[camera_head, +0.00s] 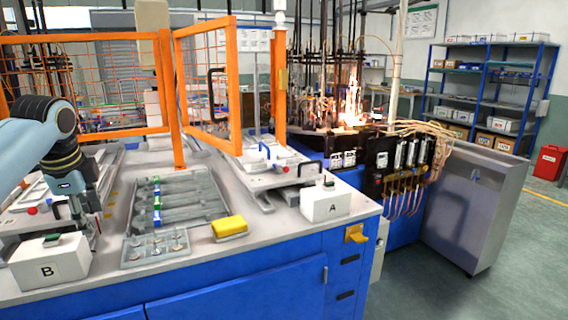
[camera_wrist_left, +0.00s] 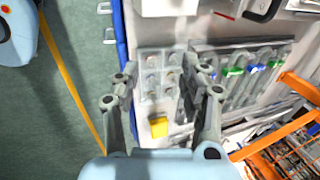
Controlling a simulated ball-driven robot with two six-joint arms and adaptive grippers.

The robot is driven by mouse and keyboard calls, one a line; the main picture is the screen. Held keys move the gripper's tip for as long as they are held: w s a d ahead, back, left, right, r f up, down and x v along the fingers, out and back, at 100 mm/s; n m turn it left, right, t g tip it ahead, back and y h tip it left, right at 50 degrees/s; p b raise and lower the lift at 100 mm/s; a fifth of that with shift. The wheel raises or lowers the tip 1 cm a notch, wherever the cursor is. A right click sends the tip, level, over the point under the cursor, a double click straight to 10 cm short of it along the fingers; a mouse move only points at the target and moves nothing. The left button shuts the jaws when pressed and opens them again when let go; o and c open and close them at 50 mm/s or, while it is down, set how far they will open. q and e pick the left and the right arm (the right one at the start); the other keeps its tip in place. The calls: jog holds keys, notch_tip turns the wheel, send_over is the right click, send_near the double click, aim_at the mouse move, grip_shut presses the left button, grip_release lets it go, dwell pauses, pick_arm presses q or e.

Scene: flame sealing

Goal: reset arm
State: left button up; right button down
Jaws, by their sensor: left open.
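My left arm comes in from the left in the head view. Its gripper (camera_head: 94,238) points down beside the white box marked B (camera_head: 48,264), over the left part of the workbench. In the left wrist view the gripper (camera_wrist_left: 160,82) has its two fingers spread apart, with nothing between them. Below and beyond the fingers is a grey tray with small round parts (camera_wrist_left: 141,62). My right arm and gripper are not in view.
The tray of small parts (camera_head: 130,256), a rack of long tubes (camera_head: 178,198), a yellow block (camera_head: 229,226) and a white box marked A (camera_head: 325,203) stand on the bench. An orange mesh guard (camera_head: 234,82) rises behind. A flame (camera_head: 352,100) burns at the machine.

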pick_arm(q)
jog(key=s+d+f+n+g+b, duration=0.15)
jog(key=s+f+b, duration=0.25)
jog(key=s+f, duration=0.75)
jog(key=s+d+f+g+h+b, duration=0.1)
jog(key=s+d+f+g+b, duration=0.35)
jog(key=f, duration=1.25)
jog(key=s+f+n+t+b, duration=0.1)
jog(key=s+f+b, duration=0.1)
jog(key=s+f, duration=1.05)
jog(key=s+d+f+n+t+b, duration=0.1)
jog(key=s+d+f+n+b, duration=0.1)
jog(key=s+f, duration=0.6)
jog(key=s+d+f+n+b, duration=0.2)
jog(key=s+f+n, duration=0.2)
jog(key=s+f, duration=0.5)
jog(key=s+d+f+n+t+b, duration=0.1)
jog(key=s+d+f+n+b, duration=0.2)
jog(key=s+f, duration=0.5)
jog(key=shift+s+f+t, duration=0.2)
jog(key=shift+f+t, duration=0.1)
jog(key=shift+f, duration=0.6)
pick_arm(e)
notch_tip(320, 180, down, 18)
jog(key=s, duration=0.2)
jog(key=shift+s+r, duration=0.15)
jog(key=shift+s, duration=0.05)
